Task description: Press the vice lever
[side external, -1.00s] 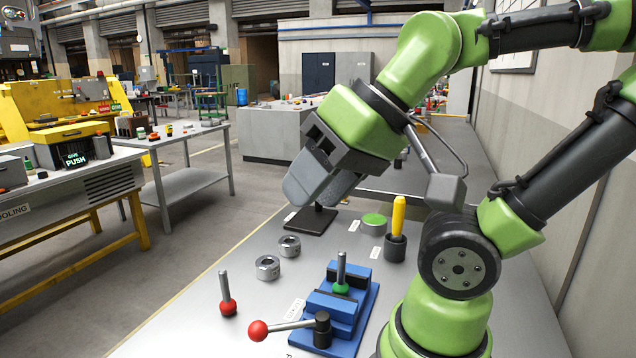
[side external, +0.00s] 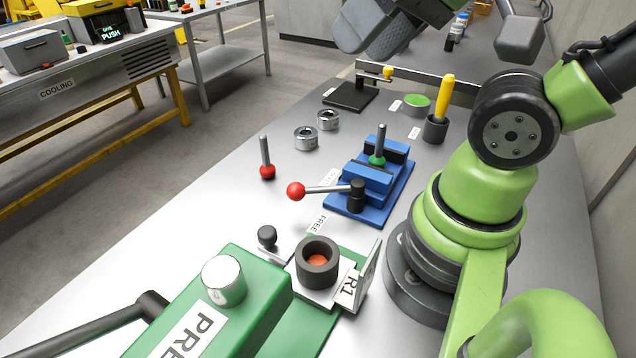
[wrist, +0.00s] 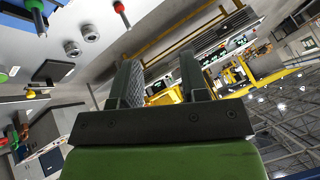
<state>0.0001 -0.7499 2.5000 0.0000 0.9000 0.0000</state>
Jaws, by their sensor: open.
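The blue vice (side external: 372,178) sits on the grey bench in the side view. It grips a green-based part with an upright grey rod (side external: 379,143). Its lever (side external: 324,189) is a grey bar from a black pivot, pointing left and ending in a red ball (side external: 296,191). My gripper (side external: 365,36) is at the top edge of the side view, well above the bench and beyond the vice, partly cut off. In the wrist view its two fingers (wrist: 160,82) stand apart with nothing between them. I cannot make out the vice lever in the wrist view.
A red-ball pin (side external: 267,170) and two metal rings (side external: 306,138) stand left of the vice. A black stand (side external: 350,96), green disc (side external: 416,102) and yellow-handled tool in a cup (side external: 435,128) are behind. A green press (side external: 225,300) is in front.

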